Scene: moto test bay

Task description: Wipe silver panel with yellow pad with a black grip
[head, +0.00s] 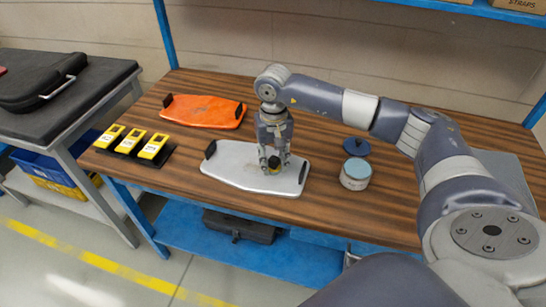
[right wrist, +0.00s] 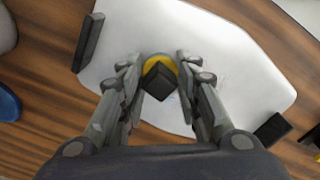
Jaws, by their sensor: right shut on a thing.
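The silver panel (head: 235,168) lies on the wooden bench, with a dark upright block at each end. It fills much of the right wrist view (right wrist: 215,55). My right gripper (head: 272,168) points down over the panel's right half. Its fingers (right wrist: 160,82) are shut on the black grip of the yellow pad (right wrist: 160,60). The pad's round yellow rim shows around the black grip and appears to be at the panel's surface; exact contact is hidden. In the head view the pad is mostly hidden by the fingers. My left gripper is not in view.
An orange panel (head: 205,111) lies behind on the wooden bench (head: 320,115). Several yellow devices (head: 132,140) stand at the left. A round tin (head: 355,174) and a blue disc-shaped lid (head: 357,146) lie right of the panel.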

